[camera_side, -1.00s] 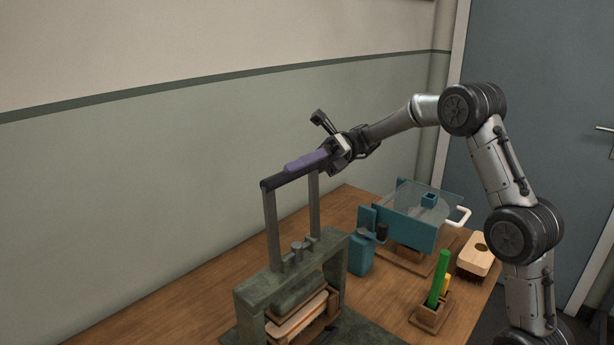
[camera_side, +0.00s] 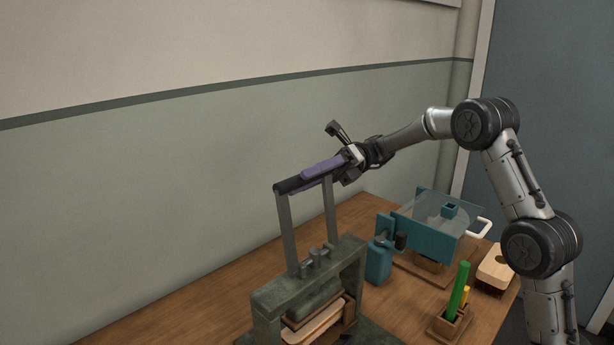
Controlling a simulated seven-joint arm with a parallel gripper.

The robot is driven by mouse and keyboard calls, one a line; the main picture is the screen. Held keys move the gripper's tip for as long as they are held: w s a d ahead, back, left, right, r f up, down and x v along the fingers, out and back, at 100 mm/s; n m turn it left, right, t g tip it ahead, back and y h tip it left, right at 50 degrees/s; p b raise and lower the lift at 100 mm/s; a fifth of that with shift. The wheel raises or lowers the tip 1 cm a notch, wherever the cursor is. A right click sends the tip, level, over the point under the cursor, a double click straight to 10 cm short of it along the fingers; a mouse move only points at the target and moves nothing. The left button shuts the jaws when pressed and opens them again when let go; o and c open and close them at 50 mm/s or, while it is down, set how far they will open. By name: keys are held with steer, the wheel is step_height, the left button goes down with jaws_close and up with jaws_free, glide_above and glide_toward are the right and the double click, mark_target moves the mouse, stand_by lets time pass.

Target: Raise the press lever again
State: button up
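The press (camera_side: 350,258) is a green-grey frame at the lower middle. Two upright grey arms (camera_side: 288,232) rise from its top to a dark lever crossbar (camera_side: 287,187), which stands high above the frame. Any contact is too small to tell. A pale wooden block (camera_side: 313,326) lies inside the press, under the green pressing block (camera_side: 316,299).
Right of the press stand a teal bottle-like container (camera_side: 379,263) and a teal fixture (camera_side: 426,236) with a clear disc and white handle. A wooden holder (camera_side: 449,324) with green and yellow sticks and a brush (camera_side: 496,267) are further right. The wall is behind.

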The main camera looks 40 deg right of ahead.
steer(key=shift+d+r, duration=0.1)
steer(key=shift+r, duration=0.05)
steer(key=d, duration=0.7)
steer(key=shift+d, duration=0.15)
stand_by(0.3)
steer(key=shift+n+t+h, duration=0.3)
steer(key=a+r, duration=0.1)
steer(key=r, duration=0.1)
steer(key=a+r, duration=0.1)
steer(key=a, duration=0.1)
steer(key=a+r, duration=0.2)
steer(key=shift+w+r, duration=0.3)
steer(key=shift+w, duration=0.1)
steer(key=s+a+r+n+t+h, duration=0.1)
steer(key=s+a+r+n+h, duration=0.2)
steer(key=s+a+r, duration=0.35)
steer(key=s+d+f+n+t+h, duration=0.1)
steer(key=s+d+f+n+h, duration=0.2)
steer(key=s+f+n, duration=0.4)
steer(key=s+d+f+n+t+h, duration=0.1)
steer(key=s+d+f+n+h, duration=0.2)
steer(key=s+f+n+h, duration=0.3)
steer(key=s+d+f+n+t+h, duration=0.2)
steer(key=s+f+n+h, duration=0.3)
steer(key=s+f+n, duration=0.4)
steer(key=shift+s+d+n, duration=0.3)
steer(key=shift+d+n, duration=0.45)
steer(key=shift+n, duration=0.45)
